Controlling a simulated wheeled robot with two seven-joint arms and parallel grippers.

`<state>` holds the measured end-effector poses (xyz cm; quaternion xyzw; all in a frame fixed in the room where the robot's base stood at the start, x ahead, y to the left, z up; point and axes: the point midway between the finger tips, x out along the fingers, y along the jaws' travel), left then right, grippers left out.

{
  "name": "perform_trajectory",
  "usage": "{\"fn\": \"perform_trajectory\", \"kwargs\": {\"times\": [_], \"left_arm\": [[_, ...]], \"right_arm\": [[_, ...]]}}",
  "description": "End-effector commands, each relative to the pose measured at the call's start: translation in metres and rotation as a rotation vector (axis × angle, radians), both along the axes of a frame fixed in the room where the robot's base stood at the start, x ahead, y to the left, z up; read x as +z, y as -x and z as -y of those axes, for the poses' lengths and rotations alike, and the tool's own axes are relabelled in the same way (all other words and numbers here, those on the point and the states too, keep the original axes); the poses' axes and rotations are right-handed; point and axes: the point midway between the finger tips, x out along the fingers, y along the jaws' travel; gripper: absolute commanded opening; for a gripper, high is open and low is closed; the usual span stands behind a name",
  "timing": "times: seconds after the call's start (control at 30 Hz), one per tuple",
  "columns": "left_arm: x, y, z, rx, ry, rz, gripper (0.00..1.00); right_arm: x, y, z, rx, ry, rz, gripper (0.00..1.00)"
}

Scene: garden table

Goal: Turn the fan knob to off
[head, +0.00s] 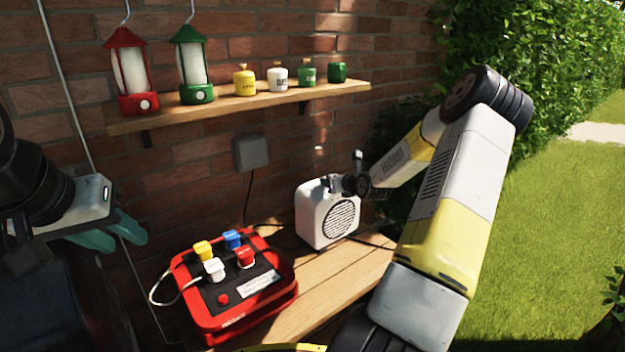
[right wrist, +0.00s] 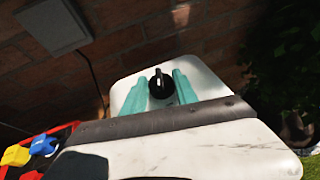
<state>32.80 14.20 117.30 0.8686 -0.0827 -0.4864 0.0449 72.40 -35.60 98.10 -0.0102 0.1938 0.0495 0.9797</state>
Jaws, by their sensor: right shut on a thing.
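The white fan heater (head: 312,215) stands on the wooden table against the brick wall, its round grille facing front right. Its black knob (right wrist: 161,84) is on the top face, with a pale pointer mark running roughly along the fingers in the right wrist view. My right gripper (right wrist: 160,88) has its teal fingers on either side of the knob and is shut on it. In the head view the right wrist reaches the fan's top from the right and hides the knob. My left gripper (head: 128,238) is open and empty at the left, away from the fan.
A red box (head: 240,315) with coloured plugs and a white cable stands left of the fan. A grey wall box (head: 251,153) has a cable running down. Bare table (head: 345,280) lies in front of the fan.

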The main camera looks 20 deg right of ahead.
Motion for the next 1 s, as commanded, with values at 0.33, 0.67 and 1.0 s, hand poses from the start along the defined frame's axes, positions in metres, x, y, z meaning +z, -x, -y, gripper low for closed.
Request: {"fn": "perform_trajectory", "kwargs": {"times": [0.33,0.67,1.0], "left_arm": [[0.0000,0.0000,0.0000,0.000,0.000,0.000,0.36],[0.0000,0.0000,0.0000,0.000,0.000,0.000,0.36],[0.0000,0.0000,0.0000,0.000,0.000,0.000,0.36]], "right_arm": [[-0.0011,-0.0003,0.0050,0.134,-0.005,0.000,0.00],[-0.0022,-0.0003,0.0036,0.196,-0.002,-0.003,0.00],[-0.0026,-0.0001,0.0028,0.204,-0.001,-0.005,0.00]]}}
